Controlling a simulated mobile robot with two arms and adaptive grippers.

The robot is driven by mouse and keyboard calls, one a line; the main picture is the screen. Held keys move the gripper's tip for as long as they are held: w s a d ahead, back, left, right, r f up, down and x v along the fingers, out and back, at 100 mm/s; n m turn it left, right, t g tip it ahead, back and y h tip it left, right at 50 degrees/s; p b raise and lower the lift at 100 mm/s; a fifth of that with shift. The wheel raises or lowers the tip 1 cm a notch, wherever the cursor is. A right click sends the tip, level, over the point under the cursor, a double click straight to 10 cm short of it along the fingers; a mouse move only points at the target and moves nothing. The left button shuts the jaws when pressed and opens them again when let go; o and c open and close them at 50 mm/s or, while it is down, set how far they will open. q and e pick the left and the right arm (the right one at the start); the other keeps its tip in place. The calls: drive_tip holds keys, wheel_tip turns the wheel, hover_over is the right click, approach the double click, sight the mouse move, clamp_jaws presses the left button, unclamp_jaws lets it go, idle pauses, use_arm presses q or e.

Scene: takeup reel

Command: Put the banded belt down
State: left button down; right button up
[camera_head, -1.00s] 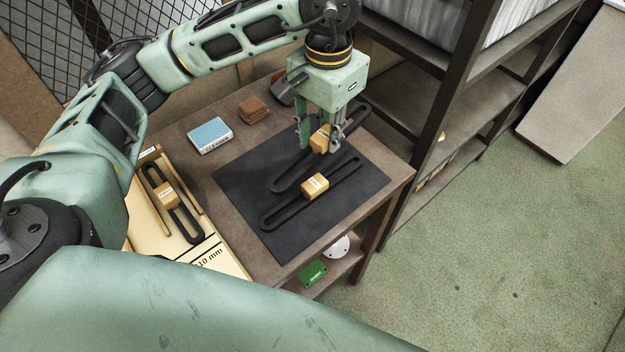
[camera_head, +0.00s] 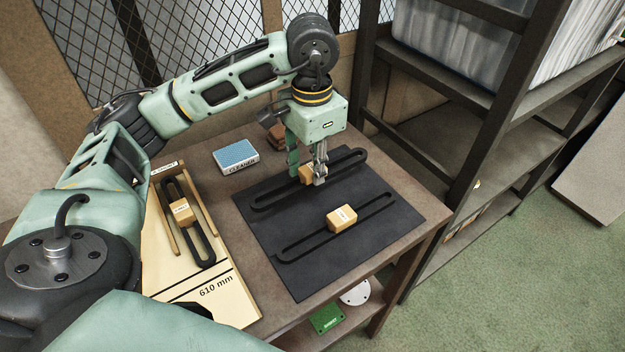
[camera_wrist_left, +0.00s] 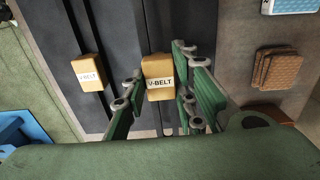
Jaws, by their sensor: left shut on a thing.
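My left gripper (camera_head: 308,177) points down over the far part of the black mat (camera_head: 352,265). It is shut on the tan V-BELT band of a black looped belt (camera_head: 266,203). The belt lies level, at or very close to the mat; contact cannot be told. The held band (camera_wrist_left: 158,72) shows between the green fingers in the left wrist view. A second banded belt (camera_head: 342,218) lies on the mat, nearer and roughly parallel, apart from the held one. It shows at the left in the wrist view (camera_wrist_left: 88,72). My right gripper is not in view.
A third banded belt (camera_head: 182,213) lies in a wooden 610 mm gauge board (camera_head: 215,300) at left. A blue-topped cleaner box (camera_head: 236,155) and brown blocks (camera_head: 276,135) stand behind the mat. A dark shelf rack (camera_head: 480,125) stands right of the table.

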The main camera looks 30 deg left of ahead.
use_arm(q)
wheel_tip(320, 180, down, 3)
drive_tip(key=shift+f+b, duration=0.1)
drive_tip(key=shift+b, duration=0.5)
drive_tip(key=shift+f, duration=0.2)
drive_tip(key=shift+f, duration=0.1)
drive_tip(key=c, duration=1.4)
unclamp_jaws()
drive_tip(key=shift+c, duration=0.2)
drive_tip(key=shift+o, duration=0.2)
